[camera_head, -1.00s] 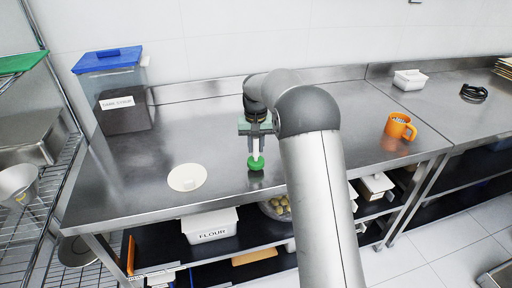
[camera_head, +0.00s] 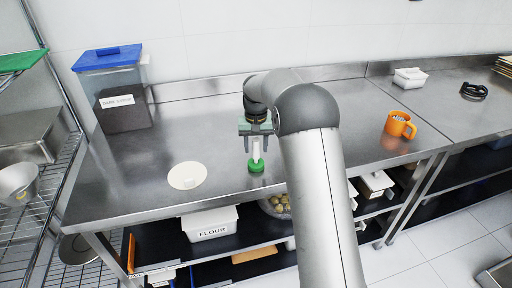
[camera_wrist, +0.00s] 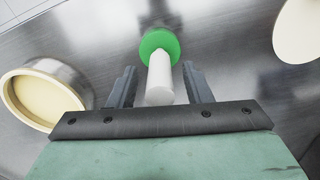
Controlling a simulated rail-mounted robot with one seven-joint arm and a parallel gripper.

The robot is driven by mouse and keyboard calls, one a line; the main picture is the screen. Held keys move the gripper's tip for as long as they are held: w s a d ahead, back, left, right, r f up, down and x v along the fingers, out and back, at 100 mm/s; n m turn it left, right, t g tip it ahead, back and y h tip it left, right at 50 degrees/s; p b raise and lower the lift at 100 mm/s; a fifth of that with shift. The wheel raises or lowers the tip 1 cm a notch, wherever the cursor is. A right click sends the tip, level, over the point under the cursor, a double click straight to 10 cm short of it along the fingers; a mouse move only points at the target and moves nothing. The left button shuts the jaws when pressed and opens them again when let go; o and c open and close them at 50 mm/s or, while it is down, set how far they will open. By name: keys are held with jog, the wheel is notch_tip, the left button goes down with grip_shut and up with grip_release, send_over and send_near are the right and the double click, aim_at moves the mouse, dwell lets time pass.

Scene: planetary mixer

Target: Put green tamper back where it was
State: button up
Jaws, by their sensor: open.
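The green tamper, with a green round base (camera_head: 256,166) and a white handle (camera_head: 256,148), is upright on the steel counter near its front edge. In the wrist view its green base (camera_wrist: 160,43) and white handle (camera_wrist: 160,80) show between my fingers. My gripper (camera_head: 257,140) is above the counter over the tamper. In the wrist view my gripper (camera_wrist: 159,72) is open, one finger on each side of the handle, with a visible gap on both sides.
A cream disc (camera_head: 187,176) lies left of the tamper. A round metal dish with cream contents (camera_wrist: 42,97) stands beside it in the wrist view; my arm hides that area in the head view. An orange mug (camera_head: 399,125) and blue-lidded bin (camera_head: 120,90) are farther off.

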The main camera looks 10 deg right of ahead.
notch_tip(320, 180, up, 10)
jog(key=shift+b, duration=0.35)
jog(key=shift+s+r, duration=0.1)
jog(key=shift+r, duration=0.6)
jog(key=shift+s+r, duration=0.1)
jog(key=shift+s, duration=0.05)
jog(key=s, duration=1.9)
jog(key=s+f, duration=0.4)
jog(key=s, duration=0.6)
jog(key=s+f+n, duration=0.1)
jog(key=s+f, duration=0.3)
jog(key=s, duration=0.6)
jog(key=shift+t, duration=0.3)
